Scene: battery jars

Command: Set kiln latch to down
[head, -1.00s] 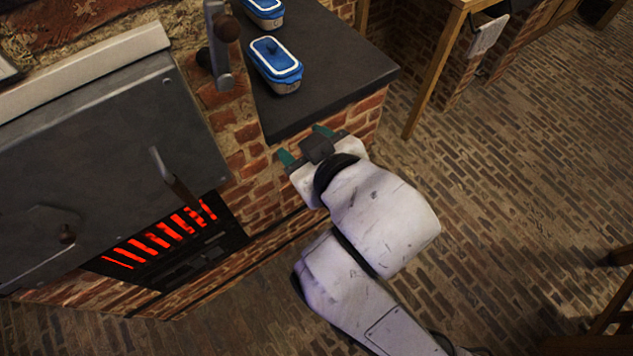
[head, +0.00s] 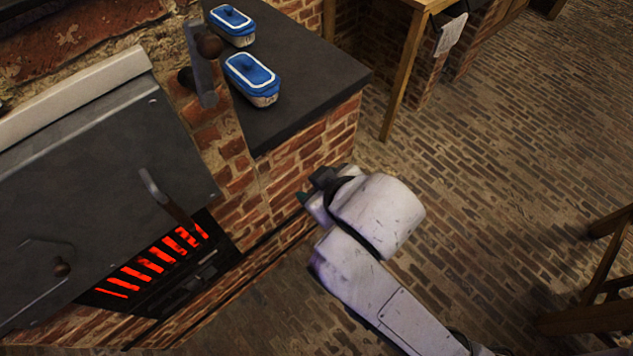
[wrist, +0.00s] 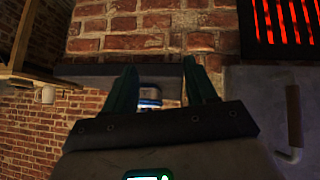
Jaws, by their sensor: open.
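The kiln door (head: 90,165) is a grey metal panel at the left of the head view. A bar handle with a brown grip (head: 165,198) stands out from its right part. A thin lever with a brown knob (head: 61,268) is on its lower left. Another metal lever with a brown knob (head: 201,62) is on the brick wall right of the door, its arm roughly upright in the picture. I cannot tell which is the latch. My gripper (head: 312,187) is open and empty in front of the brick counter, apart from all of these. Its spread fingers show in the wrist view (wrist: 163,75).
A dark countertop (head: 300,88) carries two blue-lidded containers (head: 252,78) (head: 232,24) beside the wall lever. A glowing red grille (head: 150,262) is below the door. A wooden table (head: 405,75) stands behind, and wooden furniture (head: 600,290) at right. Brick floor between is clear.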

